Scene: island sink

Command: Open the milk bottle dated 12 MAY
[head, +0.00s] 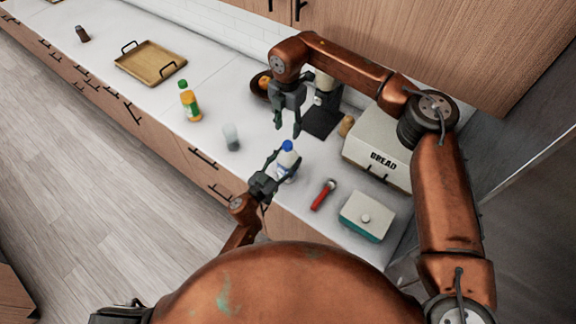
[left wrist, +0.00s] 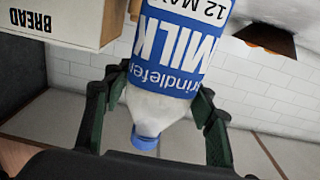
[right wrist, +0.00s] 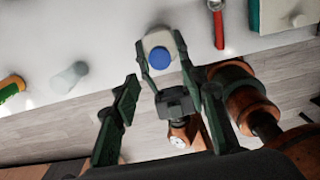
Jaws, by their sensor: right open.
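The milk bottle (head: 285,172) is white with a blue label and blue cap. It shows upside down in the left wrist view (left wrist: 172,85), where its label reads MILK and 12 MAY. My left gripper (head: 279,168) has its fingers on both sides of the bottle body and appears shut on it. The blue cap (right wrist: 159,55) is on the bottle, seen from above in the right wrist view. My right gripper (head: 287,128) is open and empty, pointing down above the bottle and apart from the cap. Whether the bottle's base touches the counter is unclear.
A red-handled tool (head: 323,195) and a teal-and-white box (head: 367,215) lie to the right. The bread box (head: 380,150) and a dark coffee machine (head: 322,115) stand behind. A glass (head: 231,137) and a juice bottle (head: 190,103) stand left. A wooden tray (head: 150,63) is farther left.

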